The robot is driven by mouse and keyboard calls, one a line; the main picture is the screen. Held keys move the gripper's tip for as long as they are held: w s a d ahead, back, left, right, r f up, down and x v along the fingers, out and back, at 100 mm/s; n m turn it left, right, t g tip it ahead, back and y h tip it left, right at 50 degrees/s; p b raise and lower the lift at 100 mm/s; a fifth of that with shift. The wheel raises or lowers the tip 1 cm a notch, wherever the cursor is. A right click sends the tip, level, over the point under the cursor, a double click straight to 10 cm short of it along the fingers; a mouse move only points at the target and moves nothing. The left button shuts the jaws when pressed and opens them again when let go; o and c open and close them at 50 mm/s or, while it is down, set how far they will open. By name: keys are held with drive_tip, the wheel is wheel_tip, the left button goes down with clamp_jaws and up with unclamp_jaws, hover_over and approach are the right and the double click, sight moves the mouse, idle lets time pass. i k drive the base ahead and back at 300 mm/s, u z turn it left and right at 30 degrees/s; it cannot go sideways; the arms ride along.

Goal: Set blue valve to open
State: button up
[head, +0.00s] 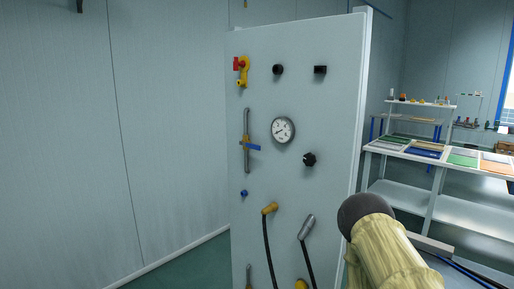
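The blue valve (253,147) sits on a vertical grey pipe (246,120) at the left side of the white panel (325,100). Its blue lever points right, roughly crosswise to the pipe, with a yellowish body at the pipe. Nothing touches or covers it. My arm, in a yellowish sleeve with a dark rounded end, shows at the lower right, in front of the panel's right edge and apart from the valve. My gripper's fingers cannot be seen.
Around the valve are a red-and-yellow switch (241,66), a round gauge (283,130), a black knob (310,159) and a small blue knob (244,193). Two connectors with black cables (269,208) (307,227) sit lower. A bench with trays (440,155) stands behind at right.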

sight(246, 145)
drive_tip(key=z, duration=0.05)
drive_tip(key=k, duration=1.1)
drive_tip(key=u, duration=0.8)
drive_tip(key=i, duration=1.25)
drive_tip(key=z, duration=0.5)
